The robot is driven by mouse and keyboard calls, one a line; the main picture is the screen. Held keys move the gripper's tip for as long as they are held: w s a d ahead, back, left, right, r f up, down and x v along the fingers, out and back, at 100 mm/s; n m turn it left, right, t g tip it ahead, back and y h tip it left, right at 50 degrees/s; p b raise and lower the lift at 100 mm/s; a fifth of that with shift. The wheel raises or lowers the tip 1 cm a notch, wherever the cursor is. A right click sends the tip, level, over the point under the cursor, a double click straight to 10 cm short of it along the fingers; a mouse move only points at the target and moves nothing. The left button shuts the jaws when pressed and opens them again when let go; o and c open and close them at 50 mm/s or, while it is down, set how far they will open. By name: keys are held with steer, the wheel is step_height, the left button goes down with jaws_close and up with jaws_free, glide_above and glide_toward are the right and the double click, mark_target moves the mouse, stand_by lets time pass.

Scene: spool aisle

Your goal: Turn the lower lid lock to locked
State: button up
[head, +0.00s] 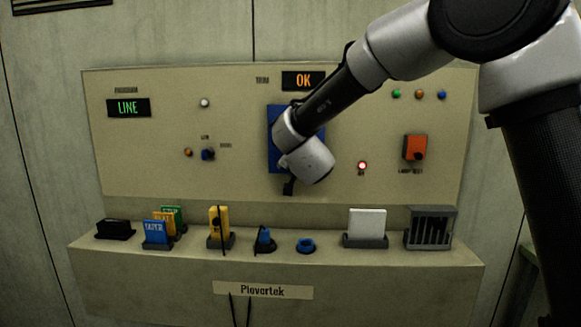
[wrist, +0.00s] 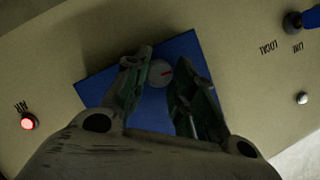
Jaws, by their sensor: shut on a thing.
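A blue lid (head: 273,138) is on the upright panel, largely covered by my wrist in the head view. In the wrist view the blue lid (wrist: 200,50) fills the middle, and the picture is turned over. A pale round lid lock (wrist: 160,74) with a short red mark sits near the lid's upper edge there, which is its lower end on the panel. My gripper (wrist: 163,70) has one finger on each side of this lock and is shut on it. The red mark points roughly right in that view. I see no readable lock label. An upper lock is not visible.
A lit red lamp (head: 362,166) is right of the lid, with an orange switch (head: 414,147) farther right. A blue knob (head: 208,154) is to the left. A ledge (head: 150,262) below holds several coloured cards, blue parts and a white plate (head: 367,223). The display (head: 303,81) reads OK.

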steer(key=shift+a+n, duration=0.1)
steer(key=shift+n, duration=0.3)
stand_by(0.3)
steer(key=o, duration=1)
steer(key=shift+o, duration=0.2)
steer(key=v, duration=1.2)
steer(key=shift+a, duration=0.15)
steer(key=shift+r, duration=0.1)
